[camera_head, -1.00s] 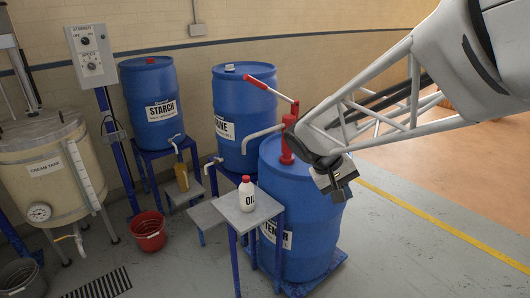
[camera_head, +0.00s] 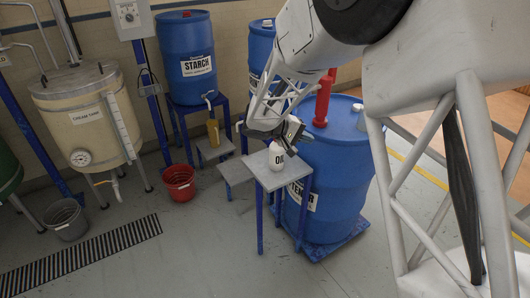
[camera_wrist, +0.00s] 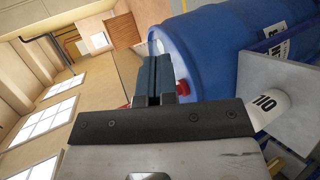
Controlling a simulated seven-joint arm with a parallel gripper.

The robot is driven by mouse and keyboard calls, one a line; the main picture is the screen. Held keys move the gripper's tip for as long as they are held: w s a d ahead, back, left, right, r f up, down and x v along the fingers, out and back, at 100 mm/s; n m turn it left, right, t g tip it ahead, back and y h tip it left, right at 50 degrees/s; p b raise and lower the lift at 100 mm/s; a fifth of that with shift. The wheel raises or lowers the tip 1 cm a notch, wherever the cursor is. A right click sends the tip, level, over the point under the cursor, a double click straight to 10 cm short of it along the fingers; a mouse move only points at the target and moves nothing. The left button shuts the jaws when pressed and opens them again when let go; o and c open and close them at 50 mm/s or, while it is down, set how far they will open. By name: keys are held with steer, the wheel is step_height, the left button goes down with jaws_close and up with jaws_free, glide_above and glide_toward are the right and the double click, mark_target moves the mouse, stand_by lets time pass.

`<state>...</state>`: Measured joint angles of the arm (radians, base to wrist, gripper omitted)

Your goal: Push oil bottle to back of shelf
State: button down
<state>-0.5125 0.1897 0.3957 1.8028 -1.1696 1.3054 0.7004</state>
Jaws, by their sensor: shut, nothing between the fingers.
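The white oil bottle (camera_head: 277,156) stands upright on the small grey shelf (camera_head: 284,181) with blue legs. Its label shows in the head view, but its top is hidden by my arm's end. My gripper (camera_head: 293,130) is shut and empty, just above and to the right of the bottle in the head view; I cannot tell if it touches it. In the wrist view, my shut fingers (camera_wrist: 153,80) point up past the blue drum, and part of the bottle (camera_wrist: 269,108) shows at the right against the grey shelf (camera_wrist: 268,77), partly covered by the gripper body.
A blue drum (camera_head: 335,185) stands right behind the shelf. A lower grey step (camera_head: 234,170), the starch drum (camera_head: 187,50), a red bucket (camera_head: 179,183) and a cream tank (camera_head: 85,120) stand to the left. The floor in front is clear.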

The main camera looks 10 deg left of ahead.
mark_target(277, 153)
steer(key=w+a+f+n+t, duration=0.1)
steer(key=w+a+f+t, duration=0.1)
steer(key=a+f, duration=0.5)
steer(key=w+a+f+n+t, duration=0.2)
steer(key=a+f+t, duration=0.2)
steer(key=a+f, duration=0.3)
steer(key=w+a+f+n+t+y, duration=0.1)
steer(key=a+f, duration=0.6)
steer(key=a, duration=0.7)
steer(key=w+n+t, duration=0.1)
steer(key=t, duration=0.1)
steer(key=shift+t, duration=0.3)
steer(key=shift+w+d, duration=0.1)
steer(key=shift+w, duration=0.15)
steer(key=x, duration=0.9)
steer(key=d, duration=0.1)
steer(key=w+d, duration=0.1)
steer(key=d, duration=0.1)
steer(key=shift+d, duration=0.7)
steer(key=d, duration=0.3)
steer(key=w+d, duration=0.1)
steer(key=d, duration=0.6)
steer(key=shift+w+d, duration=0.3)
steer(key=shift+w, duration=0.1)
